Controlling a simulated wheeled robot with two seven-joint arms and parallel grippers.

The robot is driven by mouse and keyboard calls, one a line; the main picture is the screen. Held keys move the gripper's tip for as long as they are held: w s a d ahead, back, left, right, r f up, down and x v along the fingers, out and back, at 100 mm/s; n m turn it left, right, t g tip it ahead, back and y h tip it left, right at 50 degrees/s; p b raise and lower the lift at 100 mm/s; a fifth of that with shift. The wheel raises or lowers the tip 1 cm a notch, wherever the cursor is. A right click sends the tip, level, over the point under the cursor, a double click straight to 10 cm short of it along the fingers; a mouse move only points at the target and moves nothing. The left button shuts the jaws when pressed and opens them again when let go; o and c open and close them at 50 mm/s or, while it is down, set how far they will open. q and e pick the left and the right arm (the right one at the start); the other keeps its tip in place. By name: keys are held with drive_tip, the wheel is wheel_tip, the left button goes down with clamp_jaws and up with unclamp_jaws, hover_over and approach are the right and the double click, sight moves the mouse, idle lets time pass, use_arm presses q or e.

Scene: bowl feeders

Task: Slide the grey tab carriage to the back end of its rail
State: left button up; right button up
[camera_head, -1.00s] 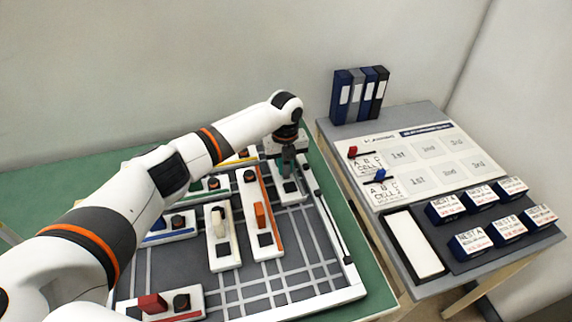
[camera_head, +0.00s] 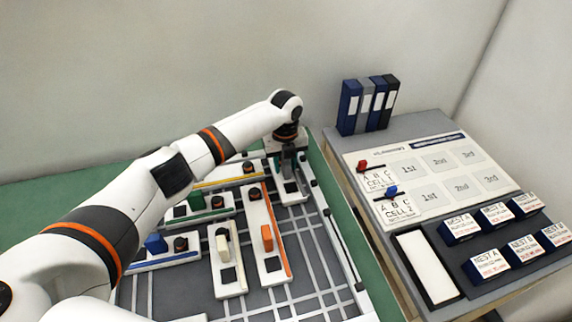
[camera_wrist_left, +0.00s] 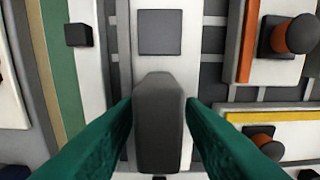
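The grey tab carriage (camera_wrist_left: 158,125) is an upright dark grey block in the middle of the left wrist view. It stands on a white rail plate (camera_head: 305,196) with a dark square (camera_wrist_left: 160,32) at one end. My left gripper (camera_head: 288,172) is down over this plate at the far right of the board. In the head view the gripper largely hides the tab. My right gripper is not in view.
Other white plates carry an orange tab (camera_head: 267,238), a cream tab (camera_head: 223,248), a green block (camera_head: 195,201) and a blue block (camera_head: 155,243). A grey side table (camera_head: 412,122) with nest boxes and binders (camera_head: 368,104) stands to the right.

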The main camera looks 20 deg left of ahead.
use_arm(q)
drive_tip(key=shift+f, duration=0.15)
wheel_tip(320, 180, up, 12)
drive_tip(key=shift+r+b, duration=0.1)
drive_tip(key=shift+b, duration=0.9)
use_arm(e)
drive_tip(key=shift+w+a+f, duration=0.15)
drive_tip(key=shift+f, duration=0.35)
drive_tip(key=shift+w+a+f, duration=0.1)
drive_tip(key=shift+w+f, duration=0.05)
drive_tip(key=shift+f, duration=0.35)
